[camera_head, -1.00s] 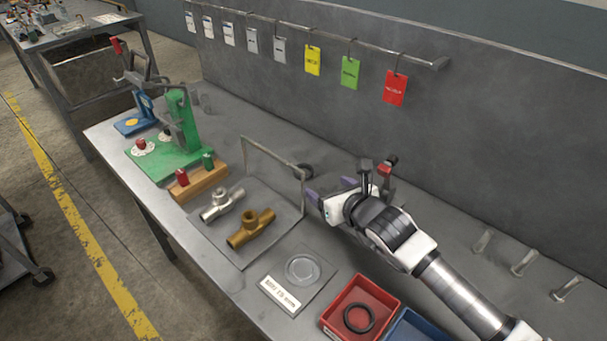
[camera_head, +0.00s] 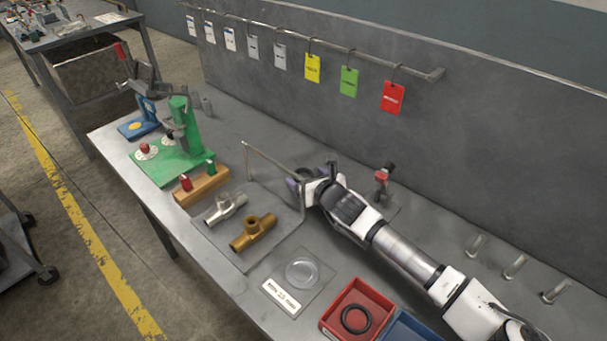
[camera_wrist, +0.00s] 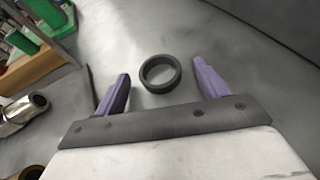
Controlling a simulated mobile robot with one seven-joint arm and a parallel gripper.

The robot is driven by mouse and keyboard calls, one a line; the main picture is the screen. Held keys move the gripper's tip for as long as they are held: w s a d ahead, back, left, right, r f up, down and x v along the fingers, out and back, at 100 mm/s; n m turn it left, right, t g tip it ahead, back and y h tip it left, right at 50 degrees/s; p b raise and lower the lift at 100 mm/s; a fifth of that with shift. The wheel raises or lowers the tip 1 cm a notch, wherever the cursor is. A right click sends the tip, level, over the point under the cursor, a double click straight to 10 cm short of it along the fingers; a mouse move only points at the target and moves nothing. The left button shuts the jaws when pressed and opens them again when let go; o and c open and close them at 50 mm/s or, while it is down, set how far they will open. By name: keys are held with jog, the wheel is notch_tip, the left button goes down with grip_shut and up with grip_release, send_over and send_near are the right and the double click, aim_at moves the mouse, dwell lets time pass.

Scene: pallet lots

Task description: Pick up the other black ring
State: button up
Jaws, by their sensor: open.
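A black ring (camera_wrist: 160,74) lies flat on the grey bench top in the wrist view, midway between the two purple fingertips and a little beyond them. My gripper (camera_wrist: 162,85) is open, with a finger on either side of the ring and a gap to each. Another black ring (camera_head: 356,331) lies in the red bin (camera_head: 333,322) at the front of the bench.
A wire frame (camera_head: 272,166) stands beside my gripper, by a plate with a silver fitting (camera_head: 225,207) and a brass fitting (camera_head: 253,232). A green press (camera_head: 184,135) is further left. A red-topped post (camera_head: 384,178) stands right of my arm. The wall is behind.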

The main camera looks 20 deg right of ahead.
jog(key=shift+c, duration=0.3)
jog(key=c, duration=1)
jog(key=shift+r, duration=0.15)
